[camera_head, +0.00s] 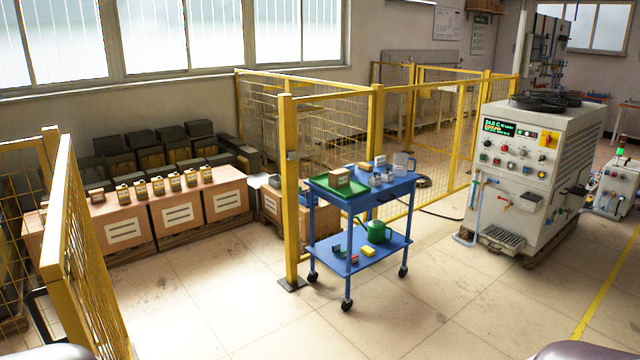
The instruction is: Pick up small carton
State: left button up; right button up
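A small brown carton (340,177) sits in the green tray (321,185) on the upper level of a blue cart (378,196). The cart stands on the floor near the middle of the view. Neither of my grippers shows. Only grey rounded parts, likely of my own arms, show at the bottom left and bottom right edges, well apart from the cart.
Smaller items and a clear jug (402,162) share the cart top. A green watering can (376,231) and a yellow block (368,251) are on its lower shelf. A yellow fence post (289,190) stands close at its left. A grey machine (520,170) stands right; the front floor is clear.

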aim_at(340, 177)
jog(key=i, duration=2.8)
jog(key=i+j+z, duration=0.1)
jog(key=i+z, duration=0.3)
jog(key=i, duration=0.15)
jog(key=i+j+z, duration=0.8)
jog(key=i, duration=0.2)
jog(key=i+j+z, duration=0.4)
jog(key=j, duration=0.1)
